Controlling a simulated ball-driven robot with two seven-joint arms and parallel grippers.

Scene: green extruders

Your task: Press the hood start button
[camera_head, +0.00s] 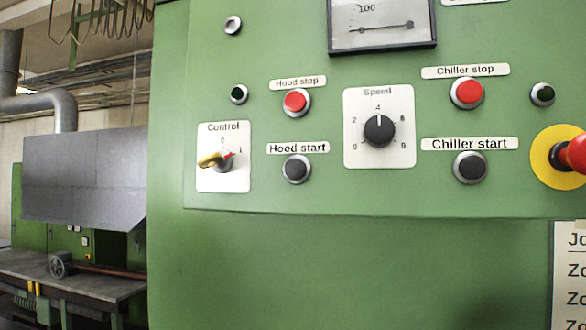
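The hood start button (297,169) is a dark round push button in a grey metal ring, on the green control panel (330,200). It sits straight below the white label reading "Hood start" (298,148). The red hood stop button (296,102) is directly above it, under its own label. Nothing covers or touches the hood start button. Neither of my grippers is in view.
The yellow-handled control switch (211,160) is left of the button, and the speed knob (379,131) is to the right. Farther right are the chiller start button (470,167), the chiller stop button (467,93) and a red emergency knob (577,154). The panel front is unobstructed.

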